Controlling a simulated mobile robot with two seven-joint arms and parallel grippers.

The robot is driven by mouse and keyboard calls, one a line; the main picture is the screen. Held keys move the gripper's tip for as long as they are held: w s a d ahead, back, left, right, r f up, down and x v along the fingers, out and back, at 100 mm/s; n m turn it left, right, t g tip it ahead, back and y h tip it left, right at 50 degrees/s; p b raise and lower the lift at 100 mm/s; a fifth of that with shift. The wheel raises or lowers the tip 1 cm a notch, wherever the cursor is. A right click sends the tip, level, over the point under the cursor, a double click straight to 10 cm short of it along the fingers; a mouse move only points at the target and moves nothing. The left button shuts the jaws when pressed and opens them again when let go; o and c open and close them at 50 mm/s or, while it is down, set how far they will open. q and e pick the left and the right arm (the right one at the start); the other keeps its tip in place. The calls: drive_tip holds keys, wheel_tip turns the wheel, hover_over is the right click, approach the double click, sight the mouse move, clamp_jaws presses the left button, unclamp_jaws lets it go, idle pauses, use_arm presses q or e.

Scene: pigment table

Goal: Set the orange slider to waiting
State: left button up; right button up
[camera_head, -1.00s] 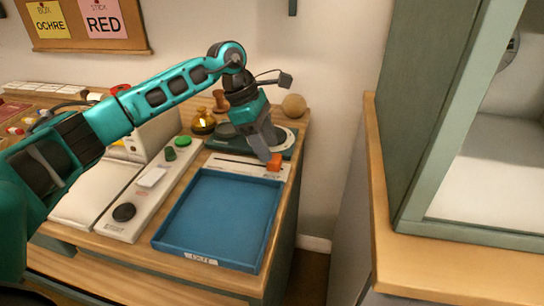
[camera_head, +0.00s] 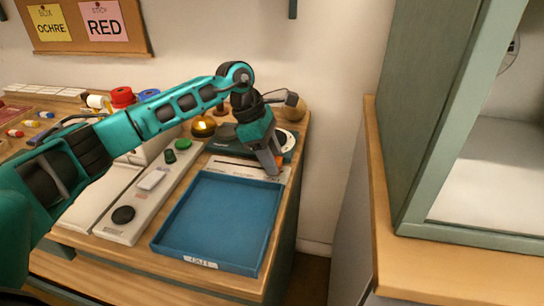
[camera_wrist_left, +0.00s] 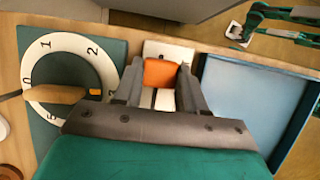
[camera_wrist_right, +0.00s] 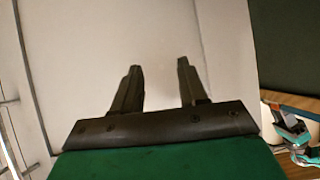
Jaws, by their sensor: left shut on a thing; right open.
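The orange slider (camera_wrist_left: 160,73) sits on its white slider plate (camera_head: 222,169), between the blue tray and the dial device. In the head view only a small part of the slider (camera_head: 281,160) shows, at the right end of the slot. My left gripper (camera_wrist_left: 160,82) is shut on the slider, one finger on each side of it. The left gripper also shows in the head view (camera_head: 276,172), at the plate's right end. The plate's labels are too small or covered to read. My right gripper (camera_wrist_right: 159,68) is open and empty in its wrist view, in front of a pale surface.
The blue tray (camera_head: 212,267) lies in front of the plate. The dial (camera_wrist_left: 68,42) with a wooden pointer stands on the other side. A white panel (camera_head: 126,229) with a black knob and green buttons lies to the left. A glowing lamp (camera_head: 203,127) stands behind.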

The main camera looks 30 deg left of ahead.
sight(223, 163)
use_arm(q)
clamp_jaws()
drive_tip(key=s+a, duration=0.1)
drive_tip(key=a, duration=0.3)
drive_tip(key=s+a, duration=0.1)
drive_tip(key=a, duration=0.3)
drive_tip(key=s+a+b, duration=0.1)
drive_tip(key=a, duration=0.4)
drive_tip(key=shift+s+f, duration=0.1)
drive_tip(key=shift+s, duration=0.1)
drive_tip(key=o, duration=0.7)
unclamp_jaws()
drive_tip(key=shift+a, duration=0.1)
drive_tip(key=shift+r, duration=0.2)
drive_tip(key=p+v, duration=0.2)
drive_tip(key=v, duration=1)
drive_tip(key=shift+a+r, duration=0.2)
drive_tip(key=shift+r, duration=0.05)
